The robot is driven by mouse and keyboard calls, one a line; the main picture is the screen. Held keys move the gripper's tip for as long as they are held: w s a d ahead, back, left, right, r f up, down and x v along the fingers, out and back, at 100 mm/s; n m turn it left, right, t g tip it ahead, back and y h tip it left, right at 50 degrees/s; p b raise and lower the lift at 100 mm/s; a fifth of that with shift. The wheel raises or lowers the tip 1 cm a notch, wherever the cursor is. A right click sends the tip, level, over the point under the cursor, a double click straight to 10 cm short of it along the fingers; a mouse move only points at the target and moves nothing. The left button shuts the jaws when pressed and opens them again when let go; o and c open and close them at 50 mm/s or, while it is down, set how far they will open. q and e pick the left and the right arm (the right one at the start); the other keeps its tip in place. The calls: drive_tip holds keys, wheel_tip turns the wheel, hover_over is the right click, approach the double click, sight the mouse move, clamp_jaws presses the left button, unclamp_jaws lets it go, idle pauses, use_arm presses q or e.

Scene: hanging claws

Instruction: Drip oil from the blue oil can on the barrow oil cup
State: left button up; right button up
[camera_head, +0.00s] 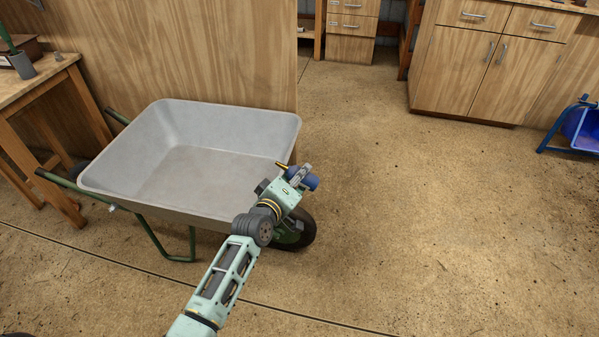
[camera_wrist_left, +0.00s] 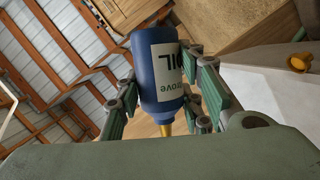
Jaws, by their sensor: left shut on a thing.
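The blue oil can (camera_head: 310,183) is in my left gripper (camera_head: 300,177), beside the barrow's front rim, above the wheel. In the left wrist view the oil can (camera_wrist_left: 155,65) has a white label with upside-down lettering and a gold spout, and the fingers close on both its sides. In the head view the can looks tilted, with a yellow tip pointing toward the tray. The barrow (camera_head: 215,180) has a grey tray and green handles. A small brass fitting (camera_wrist_left: 298,62), possibly the oil cup, sits on a pale surface, apart from the spout. My right gripper is out of view.
A wooden panel (camera_head: 200,50) stands behind the barrow. A workbench (camera_head: 40,85) is at the left. Wooden cabinets (camera_head: 490,65) are at the back right, with a blue bin (camera_head: 582,128) at the right edge. The floor to the right is clear.

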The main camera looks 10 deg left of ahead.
use_arm(q)
drive_tip(key=shift+r+m+y+p, duration=0.15)
drive_tip(key=shift+m+y+p, duration=0.25)
drive_tip(key=shift+m+p, duration=0.9)
drive_tip(key=shift+p, duration=0.45)
drive_tip(key=shift+f, duration=0.2)
